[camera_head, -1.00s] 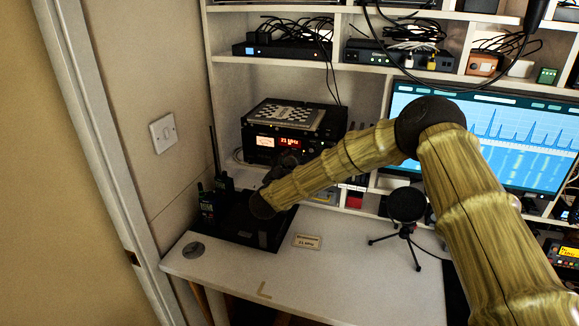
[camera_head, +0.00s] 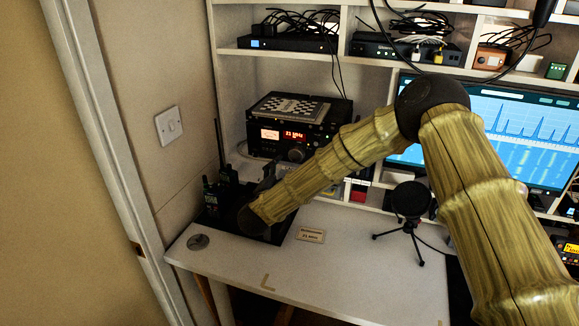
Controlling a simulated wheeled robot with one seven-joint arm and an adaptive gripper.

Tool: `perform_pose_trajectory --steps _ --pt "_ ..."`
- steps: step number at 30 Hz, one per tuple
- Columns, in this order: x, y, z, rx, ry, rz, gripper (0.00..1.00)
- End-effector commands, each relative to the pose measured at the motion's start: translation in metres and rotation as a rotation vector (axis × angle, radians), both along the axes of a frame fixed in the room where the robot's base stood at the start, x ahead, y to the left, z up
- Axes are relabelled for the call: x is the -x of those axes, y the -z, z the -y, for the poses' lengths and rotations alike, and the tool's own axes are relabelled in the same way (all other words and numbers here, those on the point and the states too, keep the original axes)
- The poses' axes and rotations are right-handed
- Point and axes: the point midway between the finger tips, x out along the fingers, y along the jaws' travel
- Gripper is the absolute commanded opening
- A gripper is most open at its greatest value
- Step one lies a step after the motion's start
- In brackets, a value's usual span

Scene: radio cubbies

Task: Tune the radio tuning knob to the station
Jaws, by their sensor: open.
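The black radio (camera_head: 325,128) stands in the cubby at the back left, with a lit meter (camera_head: 270,134) and a red digital display (camera_head: 294,135). The display seems to read 21 MHz, but it is small and blurred. A round dark tuning knob (camera_head: 296,154) shows on the front, below the display. My gripper (camera_head: 268,172) is open, in front of the radio and to the lower left of the knob, apart from it. My wrist partly hides the gripper, and its fingers are hard to make out against the dark background.
A small card (camera_head: 311,235) marked 21 MHz lies on the white desk (camera_head: 340,275). Handheld radios (camera_head: 221,192) stand on a black mat at the left by the wall. A microphone on a tripod (camera_head: 410,201) stands at the right, before a monitor (camera_head: 500,130).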

Motion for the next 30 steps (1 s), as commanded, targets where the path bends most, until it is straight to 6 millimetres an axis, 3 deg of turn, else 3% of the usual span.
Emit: perform_pose_trajectory --steps 9,30 --pt "0.024 0.000 -0.008 -0.001 0.001 0.000 0.71" --pt "0.025 0.000 -0.008 -0.001 0.001 0.000 0.70"
